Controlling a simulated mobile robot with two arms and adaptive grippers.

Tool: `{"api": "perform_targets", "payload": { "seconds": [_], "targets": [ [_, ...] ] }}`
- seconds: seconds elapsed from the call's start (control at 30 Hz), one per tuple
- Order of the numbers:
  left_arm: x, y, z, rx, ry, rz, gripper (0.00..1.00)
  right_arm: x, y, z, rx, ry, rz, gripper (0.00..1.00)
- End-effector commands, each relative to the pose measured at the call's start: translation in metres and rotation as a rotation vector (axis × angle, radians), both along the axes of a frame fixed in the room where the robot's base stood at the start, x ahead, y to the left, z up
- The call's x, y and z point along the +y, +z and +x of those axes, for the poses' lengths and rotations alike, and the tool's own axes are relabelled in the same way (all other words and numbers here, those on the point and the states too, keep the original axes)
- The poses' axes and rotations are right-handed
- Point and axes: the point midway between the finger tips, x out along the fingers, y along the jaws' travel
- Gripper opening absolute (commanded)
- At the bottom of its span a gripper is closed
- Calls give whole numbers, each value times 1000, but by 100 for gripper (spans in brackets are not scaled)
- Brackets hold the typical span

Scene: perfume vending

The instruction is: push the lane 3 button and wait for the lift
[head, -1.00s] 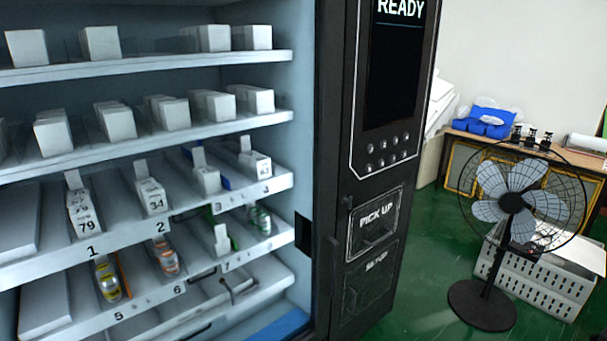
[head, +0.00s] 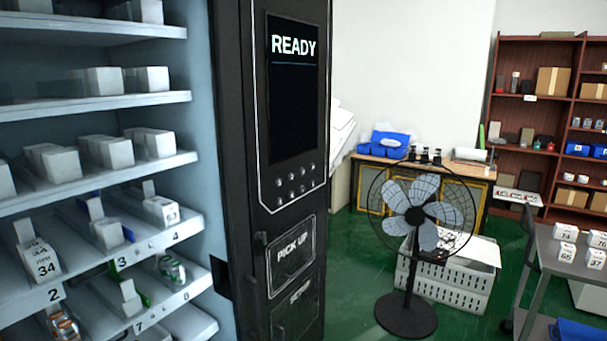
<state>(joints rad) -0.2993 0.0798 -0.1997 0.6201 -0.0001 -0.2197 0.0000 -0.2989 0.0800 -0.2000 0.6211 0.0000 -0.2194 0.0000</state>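The vending machine's black front panel (head: 235,190) stands left of the middle in the head view. Its screen (head: 294,90) reads "READY". Below the screen are two rows of small round buttons (head: 292,188); their labels are too small to read, so I cannot tell which is lane 3. Lane 3 (head: 122,262) is marked on a shelf at the left, with a white box (head: 108,233) in it. The "PICK UP" door (head: 291,255) below the buttons looks shut. Neither of my grippers is in view.
A black standing fan (head: 414,215) is on the green floor right of the machine, before a white crate (head: 450,282). A grey table (head: 570,268) with small white boxes is at the right edge. Shelves (head: 494,130) stand behind. Some green floor before the fan is clear.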

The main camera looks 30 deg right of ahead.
Motion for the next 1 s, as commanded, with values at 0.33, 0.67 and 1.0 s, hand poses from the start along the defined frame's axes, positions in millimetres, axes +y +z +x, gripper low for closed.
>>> {"api": "perform_targets", "payload": {
  "seconds": [0.33,0.67,1.0],
  "targets": [
    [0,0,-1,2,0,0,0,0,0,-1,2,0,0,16],
    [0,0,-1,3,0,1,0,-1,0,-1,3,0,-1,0],
    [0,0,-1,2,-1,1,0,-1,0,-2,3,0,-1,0]
  ]
}}
